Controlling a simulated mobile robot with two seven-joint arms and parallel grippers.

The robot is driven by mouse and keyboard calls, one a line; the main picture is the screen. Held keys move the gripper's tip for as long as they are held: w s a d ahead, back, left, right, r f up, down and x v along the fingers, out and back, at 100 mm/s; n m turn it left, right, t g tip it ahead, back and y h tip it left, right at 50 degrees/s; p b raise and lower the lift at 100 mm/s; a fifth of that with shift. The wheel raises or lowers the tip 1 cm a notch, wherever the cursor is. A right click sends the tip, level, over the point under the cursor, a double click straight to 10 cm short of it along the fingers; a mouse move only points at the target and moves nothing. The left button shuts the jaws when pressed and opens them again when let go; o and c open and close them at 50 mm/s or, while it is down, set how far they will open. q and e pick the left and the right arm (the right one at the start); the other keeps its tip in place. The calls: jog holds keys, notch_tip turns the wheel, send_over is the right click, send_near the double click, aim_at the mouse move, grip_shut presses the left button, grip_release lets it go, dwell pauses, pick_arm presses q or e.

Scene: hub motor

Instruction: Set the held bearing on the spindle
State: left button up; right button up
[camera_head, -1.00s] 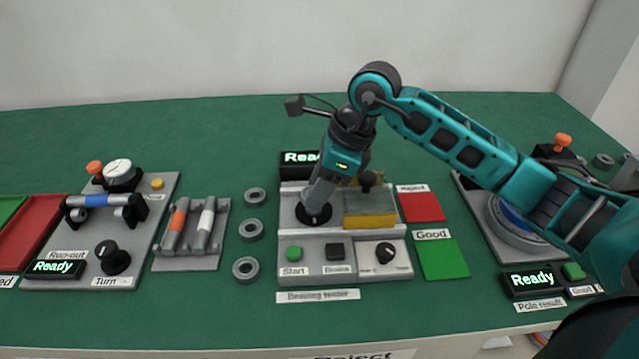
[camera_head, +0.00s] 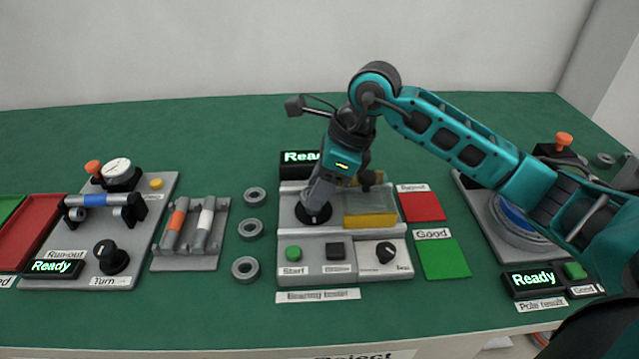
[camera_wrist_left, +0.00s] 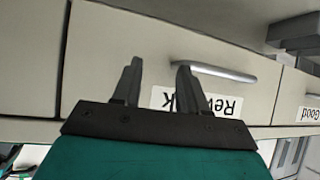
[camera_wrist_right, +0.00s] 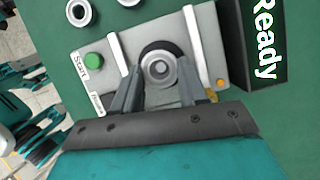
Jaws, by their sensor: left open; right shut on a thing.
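My right gripper (camera_head: 316,205) points down at the black round seat (camera_head: 301,214) on the left of the bearing tester. In the right wrist view its fingers (camera_wrist_right: 157,82) are shut on a grey ring bearing (camera_wrist_right: 159,67). The bearing lies over the middle of the black seat (camera_wrist_right: 146,52), around the spindle's place. I cannot tell whether it rests fully down on the spindle. In the head view the fingers hide the bearing. My left gripper (camera_wrist_left: 158,80) is open and empty in front of a drawer labelled Rework.
Three loose grey bearings (camera_head: 250,229) lie left of the tester (camera_head: 345,270). A yellow-edged block (camera_head: 370,219) sits beside the seat. Red (camera_head: 421,206) and green (camera_head: 443,259) pads lie to the right. A run-out station (camera_head: 150,215) stands at left, a pole station (camera_head: 490,225) at right.

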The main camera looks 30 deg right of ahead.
jog(key=shift+f+b, duration=0.7)
jog(key=shift+f, duration=0.15)
dwell(0.6)
dwell(0.3)
jog(key=o, duration=1.5)
jog(key=shift+o, duration=0.2)
jog(key=shift+r, duration=0.1)
jog(key=shift+r+p, duration=2.4)
jog(key=shift+r, duration=1.05)
jog(key=shift+f, duration=0.1)
